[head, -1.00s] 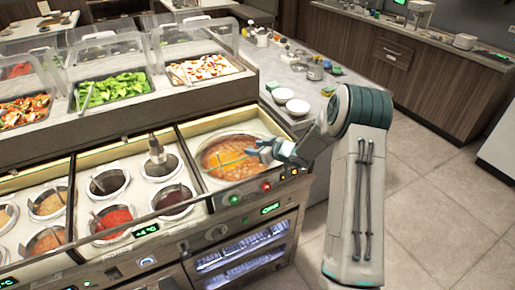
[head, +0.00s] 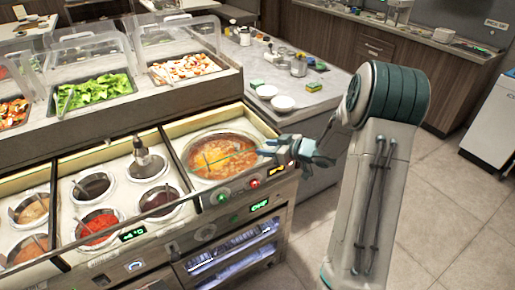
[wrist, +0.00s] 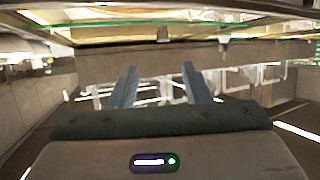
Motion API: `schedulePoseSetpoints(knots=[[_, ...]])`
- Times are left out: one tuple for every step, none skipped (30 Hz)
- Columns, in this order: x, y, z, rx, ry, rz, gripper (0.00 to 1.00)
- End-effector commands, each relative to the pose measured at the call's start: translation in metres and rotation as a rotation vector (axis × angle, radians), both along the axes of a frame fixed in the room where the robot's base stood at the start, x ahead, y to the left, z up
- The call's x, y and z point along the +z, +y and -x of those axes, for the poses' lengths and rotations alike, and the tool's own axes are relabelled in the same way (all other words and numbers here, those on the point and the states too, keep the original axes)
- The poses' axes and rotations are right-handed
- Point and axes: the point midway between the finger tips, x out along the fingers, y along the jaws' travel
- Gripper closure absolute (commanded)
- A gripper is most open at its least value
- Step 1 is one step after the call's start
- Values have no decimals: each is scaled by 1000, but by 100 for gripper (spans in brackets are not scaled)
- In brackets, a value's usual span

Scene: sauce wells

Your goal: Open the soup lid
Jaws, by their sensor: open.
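The soup (head: 212,160), orange with bits in it, fills a round well at the right end of the counter. A thin green line crosses above the soup, perhaps the edge of a clear lid; I cannot make out the lid itself. My gripper (head: 266,148) is at the right side of the soup well, above the front right edge of the counter. In the wrist view my gripper (wrist: 160,85) has its two fingers apart with nothing held between them. A greenish clear edge runs across the top of that view, above the fingers.
Smaller sauce wells (head: 150,167) with ladles lie left of the soup. Salad trays (head: 100,90) under clear covers stand on the raised shelf behind. White bowls (head: 283,102) sit on the side counter (head: 320,90). The floor (head: 430,210) at right is open.

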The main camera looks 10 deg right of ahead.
Motion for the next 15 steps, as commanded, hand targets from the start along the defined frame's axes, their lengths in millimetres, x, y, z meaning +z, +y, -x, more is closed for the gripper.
schedulePoseSetpoints(knots=[[2, -2, 3, -1, -1, 0, 56], [2, -3, 4, 0, -1, -1, 56], [2, -4, 5, 0, 1, -1, 56], [3, -4, 5, 1, 1, -1, 56], [3, -4, 6, 1, 1, -1, 56], [3, -4, 6, 1, 1, -1, 56], [3, -4, 6, 1, 1, -1, 56], [3, -4, 6, 1, 1, -1, 56], [3, -4, 6, 1, 1, -1, 56], [3, -4, 6, 1, 1, -1, 56], [3, -4, 6, 1, 1, -1, 56], [3, -4, 5, 0, 1, -1, 56], [3, -4, 5, -1, 1, 1, 56], [4, -4, 5, -4, 0, 4, 56], [6, -5, 4, -13, 0, 14, 56]])
